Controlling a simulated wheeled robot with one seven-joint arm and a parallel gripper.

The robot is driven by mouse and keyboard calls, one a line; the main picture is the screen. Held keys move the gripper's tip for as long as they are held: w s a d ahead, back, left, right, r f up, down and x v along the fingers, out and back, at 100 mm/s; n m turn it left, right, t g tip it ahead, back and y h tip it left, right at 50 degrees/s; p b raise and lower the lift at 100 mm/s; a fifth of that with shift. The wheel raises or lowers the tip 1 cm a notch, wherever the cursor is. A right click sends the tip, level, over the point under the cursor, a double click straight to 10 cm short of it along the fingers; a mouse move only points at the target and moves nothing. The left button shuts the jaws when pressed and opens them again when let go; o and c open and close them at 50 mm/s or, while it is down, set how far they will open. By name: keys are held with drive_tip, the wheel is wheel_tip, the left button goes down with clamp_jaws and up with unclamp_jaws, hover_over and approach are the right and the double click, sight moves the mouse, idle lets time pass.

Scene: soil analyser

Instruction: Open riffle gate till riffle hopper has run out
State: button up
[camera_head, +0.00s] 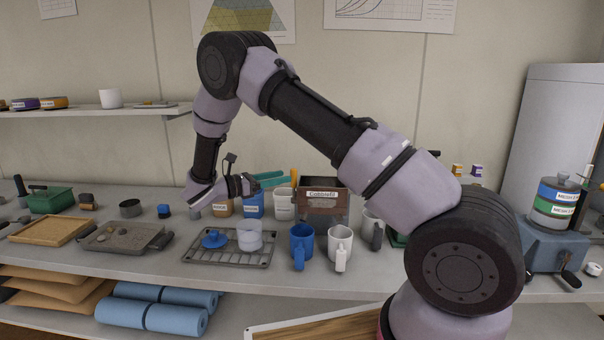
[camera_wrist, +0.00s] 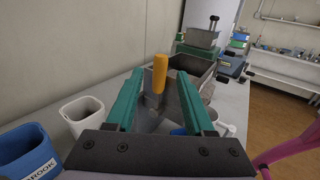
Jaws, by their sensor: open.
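The riffle hopper (camera_head: 322,201) is a brown, open-topped box with a label, on the bench behind the mugs. It also shows in the wrist view as a grey-walled box (camera_wrist: 197,70). An upright orange handle (camera_wrist: 160,74), which I take to be the gate's, stands at its near side. It shows thinly in the head view (camera_head: 294,176). My gripper (camera_wrist: 160,80) has teal fingers, spread apart, with the handle between them in the wrist view; I cannot see contact. In the head view my gripper (camera_head: 288,181) reaches in from the left. The hopper's contents and the gate's position are not clear.
A blue bin (camera_head: 252,205) and a white bin (camera_head: 284,206) stand left of the hopper. A blue mug (camera_head: 301,243) and a white mug (camera_head: 340,243) stand in front. A blue-grey machine (camera_head: 553,248) stands at right.

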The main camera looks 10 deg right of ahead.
drive_tip(key=x, duration=0.8)
drive_tip(key=shift+d, duration=0.15)
clamp_jaws()
idle(1.1)
